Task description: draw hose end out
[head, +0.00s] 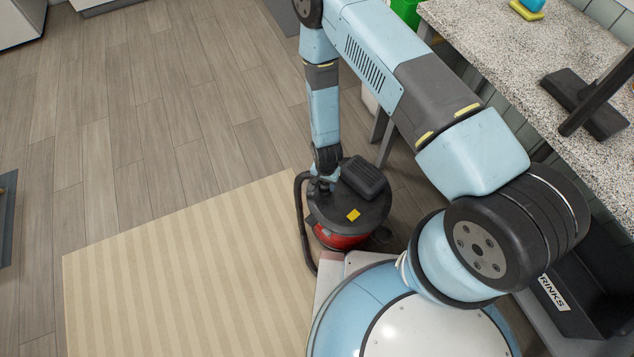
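A canister vacuum with a black lid and a red body (342,239) stands on the floor in front of my base, partly hidden by my arm. Its black hose (301,225) leaves the top left of the lid and curves down the left side to the floor. My gripper (323,184) points down at the lid's top left, by the upper end of the hose. The fingers are dark against the dark lid and small, so I cannot tell whether they are shut on the hose end or apart from it.
A striped beige rug (180,270) lies left of the vacuum. A speckled counter (490,45) runs along the right, with a dark stand (585,105) on it. A green bin (408,12) is at the back. The wooden floor (150,110) at left is clear.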

